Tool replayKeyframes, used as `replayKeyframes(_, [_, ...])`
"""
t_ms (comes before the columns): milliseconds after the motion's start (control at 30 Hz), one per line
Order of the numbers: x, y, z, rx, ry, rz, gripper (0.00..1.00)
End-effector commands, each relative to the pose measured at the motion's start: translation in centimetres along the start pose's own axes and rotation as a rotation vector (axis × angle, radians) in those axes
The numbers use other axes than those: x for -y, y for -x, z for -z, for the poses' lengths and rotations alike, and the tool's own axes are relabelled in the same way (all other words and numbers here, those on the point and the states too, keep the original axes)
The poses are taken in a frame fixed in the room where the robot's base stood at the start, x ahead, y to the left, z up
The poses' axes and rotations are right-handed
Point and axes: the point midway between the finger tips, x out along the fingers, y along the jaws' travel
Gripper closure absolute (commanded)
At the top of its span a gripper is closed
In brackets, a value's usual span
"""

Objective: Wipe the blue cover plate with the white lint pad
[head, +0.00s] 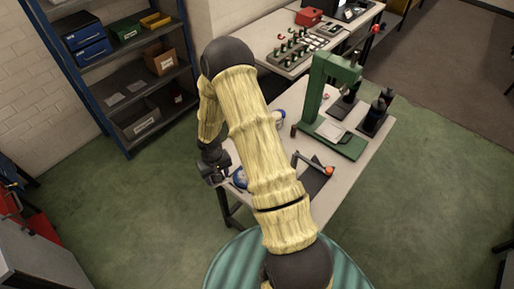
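My gripper (216,174) is at the left edge of the work table (368,150), dark and small in the head view. A blue and white round thing (240,178) lies close to its right, partly hidden by my arm; it may be the blue cover plate, but I cannot tell. Another blue and white round thing (279,116) shows behind my arm. A white flat piece (329,131) lies on the base of the green press; I cannot tell whether it is the lint pad. Whether my gripper is open or holds something is too small to tell.
An orange-tipped tool (328,171) lies on a dark mat at the front. A shelf rack (120,70) is at left and a second bench (290,50) behind.

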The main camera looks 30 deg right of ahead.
Motion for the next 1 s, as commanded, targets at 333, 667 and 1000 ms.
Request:
replayKeyframes(333, [-0.5,0.0,0.0,0.000,-0.011,0.000,0.65])
replayKeyframes(667, [-3.2,-1.3,1.0,-0.003,-0.187,-0.001,0.65])
replayKeyframes(1000, [-12.5,-4.2,3.7,-0.004,-0.952,0.000,0.65])
